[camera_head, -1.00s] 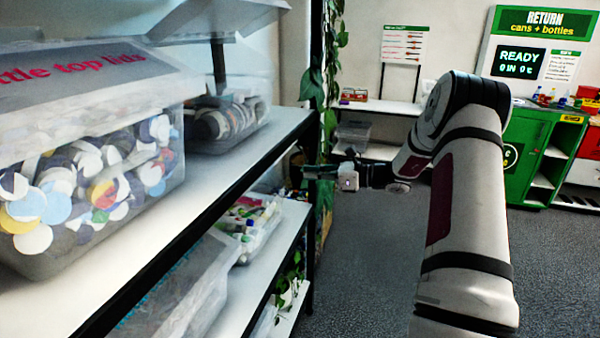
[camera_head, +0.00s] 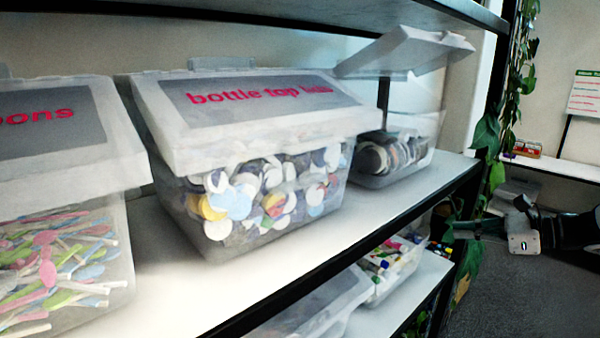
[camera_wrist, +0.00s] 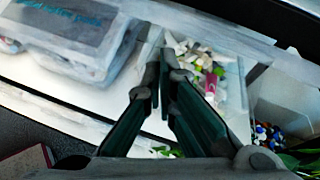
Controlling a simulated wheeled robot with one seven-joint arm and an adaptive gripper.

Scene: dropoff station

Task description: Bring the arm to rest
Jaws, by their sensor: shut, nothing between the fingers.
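My gripper (camera_head: 460,229) shows at the right of the head view, pointing left beside the far end of the shelf unit. Most of my arm is cut off by the right edge. In the wrist view my gripper's dark green fingers (camera_wrist: 164,75) are together at the tips, with nothing held. Beyond them lie a lidded clear box (camera_wrist: 70,45) and an open bin of small coloured pieces (camera_wrist: 232,75). I cannot judge the gap to the bin.
The upper shelf (camera_head: 330,236) holds a bottle top box (camera_head: 255,130), a box of coloured spoons (camera_head: 60,165) and an open-lidded box (camera_head: 400,160). A plant (camera_head: 490,135) hangs by the post near my gripper. A low bench (camera_head: 565,168) stands behind.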

